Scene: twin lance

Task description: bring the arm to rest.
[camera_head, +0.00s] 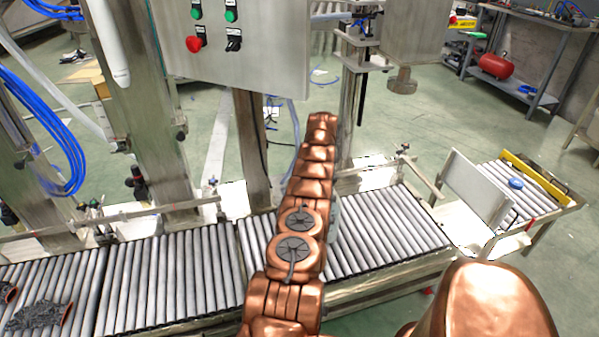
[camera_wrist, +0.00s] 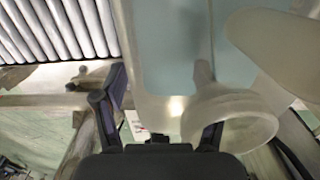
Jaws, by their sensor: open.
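My copper arm (camera_head: 312,180) reaches out over the roller conveyor (camera_head: 385,225) in the head view, away from my body. My gripper (camera_wrist: 163,104) shows in the wrist view, its dark fingers spread apart. The gripper is not visible in the head view. A translucent pale round-rimmed thing (camera_wrist: 235,112) is close to the right finger in the wrist view. A pale bluish surface (camera_wrist: 165,50) lies beyond the fingers. I cannot tell whether either touches the gripper. Nothing is clearly held between the fingers.
A steel control box (camera_head: 235,65) with a red button hangs close beyond the arm. Steel posts (camera_head: 250,130) rise behind the conveyor. Dark material (camera_head: 40,315) lies on the left rollers. A side roller table (camera_head: 525,185) stands at right. Open green floor (camera_head: 425,110) lies behind.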

